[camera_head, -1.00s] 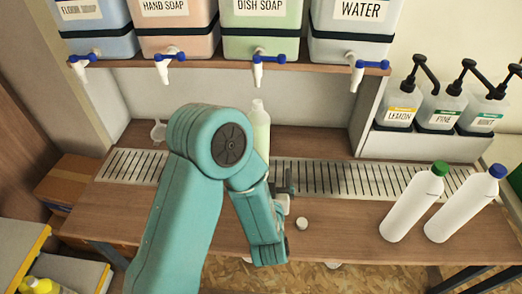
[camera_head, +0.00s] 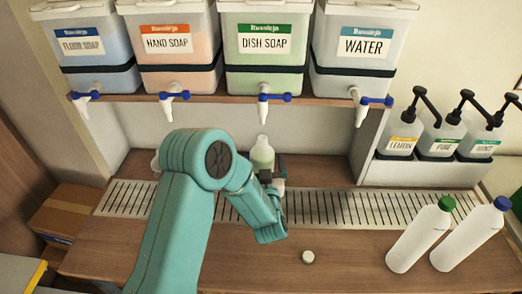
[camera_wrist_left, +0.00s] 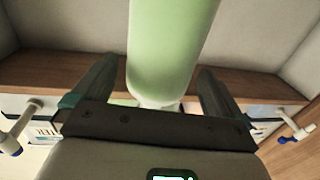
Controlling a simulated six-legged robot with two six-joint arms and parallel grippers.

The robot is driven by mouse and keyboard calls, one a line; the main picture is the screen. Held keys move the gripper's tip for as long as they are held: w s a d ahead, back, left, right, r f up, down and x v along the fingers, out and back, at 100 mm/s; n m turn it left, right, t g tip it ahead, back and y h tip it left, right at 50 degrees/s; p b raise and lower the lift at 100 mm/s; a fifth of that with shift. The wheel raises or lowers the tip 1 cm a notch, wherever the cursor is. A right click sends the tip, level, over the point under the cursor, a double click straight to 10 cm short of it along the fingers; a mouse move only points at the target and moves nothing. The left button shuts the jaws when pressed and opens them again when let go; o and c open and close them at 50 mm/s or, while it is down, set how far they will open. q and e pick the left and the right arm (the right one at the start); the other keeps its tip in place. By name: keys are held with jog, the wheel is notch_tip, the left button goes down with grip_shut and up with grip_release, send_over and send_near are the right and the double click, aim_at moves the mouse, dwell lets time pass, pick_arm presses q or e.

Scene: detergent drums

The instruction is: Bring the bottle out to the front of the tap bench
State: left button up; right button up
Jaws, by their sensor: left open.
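The bottle (camera_head: 262,152), open at the top and filled with pale green liquid, stands upright at the back of the tap bench (camera_head: 170,245), below the dish soap tap (camera_head: 263,110). Its lower part is hidden behind my left gripper (camera_head: 272,176). In the left wrist view, the green bottle (camera_wrist_left: 172,40) lies between the two fingers of my left gripper (camera_wrist_left: 158,80). The fingers are apart, with a gap visible on each side of the bottle. My right gripper is not in view.
A slotted drain grate (camera_head: 335,208) runs along the bench. A small white cap (camera_head: 308,257) lies in front of it. Two white bottles, one green-capped (camera_head: 420,236) and one blue-capped (camera_head: 470,238), stand at the right. Pump bottles (camera_head: 438,140) sit in a rack. The front middle is mostly clear.

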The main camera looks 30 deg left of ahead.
pick_arm(q)
jog(key=shift+p+x, duration=0.3)
jog(key=shift+x, duration=1.85)
